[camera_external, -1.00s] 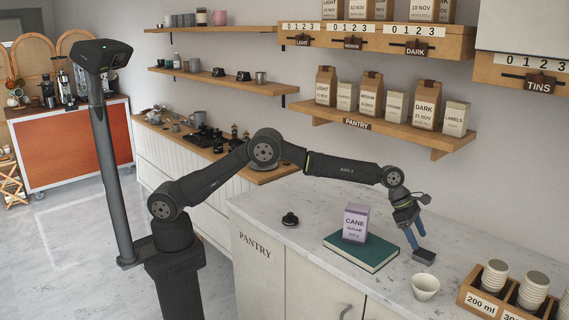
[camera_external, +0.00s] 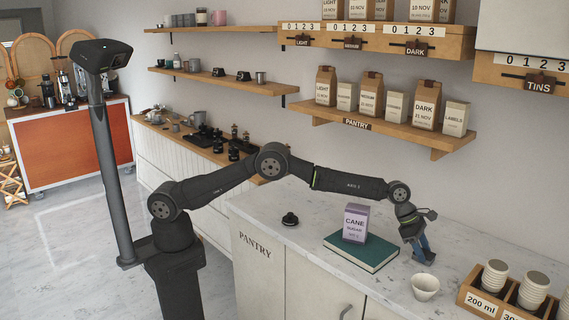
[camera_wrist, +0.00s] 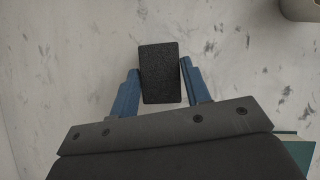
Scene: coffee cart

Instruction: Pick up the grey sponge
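The grey sponge (camera_wrist: 160,78) is a dark rectangular block. It lies on the pale marbled worktop, between my blue fingers in the wrist view. My gripper (camera_wrist: 160,67) is open, with one finger on each side of the sponge and a narrow gap seeming to show at each side. In the external view my gripper (camera_external: 422,249) points down at the sponge (camera_external: 424,259), which is partly hidden by the fingers. I cannot tell exactly how low the fingertips are against it.
A green book (camera_external: 365,254) with a purple cane sugar box (camera_external: 355,224) on it lies left of the gripper. A white cup (camera_external: 425,288) stands close in front. A wooden cup holder (camera_external: 484,303) is at right. A small black object (camera_external: 290,220) sits farther left.

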